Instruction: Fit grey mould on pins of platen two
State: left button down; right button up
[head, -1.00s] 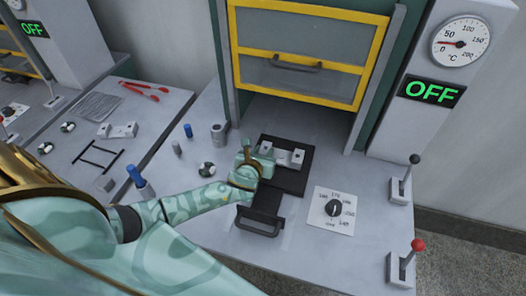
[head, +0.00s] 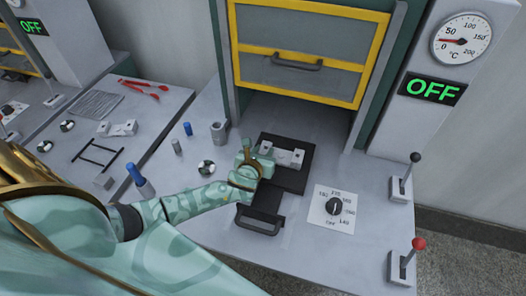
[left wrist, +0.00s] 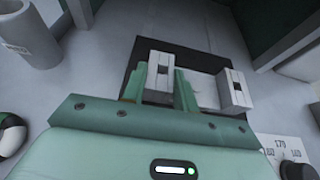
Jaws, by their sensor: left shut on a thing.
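The grey mould (head: 291,158), a pale piece with a raised block at each end, is on or just above the black platen (head: 293,178) in front of the press. My left gripper (head: 265,160) is shut on the mould's left end. In the left wrist view the fingers (left wrist: 160,85) stand either side of one block, and the mould's other block (left wrist: 234,90) shows to the right. The platen's pins are hidden, so I cannot tell whether the mould sits on them. My right gripper is not in view.
A yellow-framed guard (head: 305,50) is raised above the platen. A black handle (head: 259,220) sticks out in front. A dial (head: 334,206) and two levers (head: 402,180) stand right. A grey cup (head: 218,133) and small bottles stand left. Another pale mould (head: 122,128) lies on the left bench.

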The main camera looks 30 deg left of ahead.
pick_arm(q)
jog(key=shift+r, duration=0.1)
jog(key=c, duration=1)
grip_release()
jog(key=shift+s, duration=0.1)
jog(key=shift+s, duration=0.2)
jog(key=p+v, duration=0.3)
jog(key=v, duration=1.2)
jog(key=shift+s+d+r, duration=0.15)
jog(key=shift+s+d, duration=0.05)
jog(key=shift+s, duration=0.15)
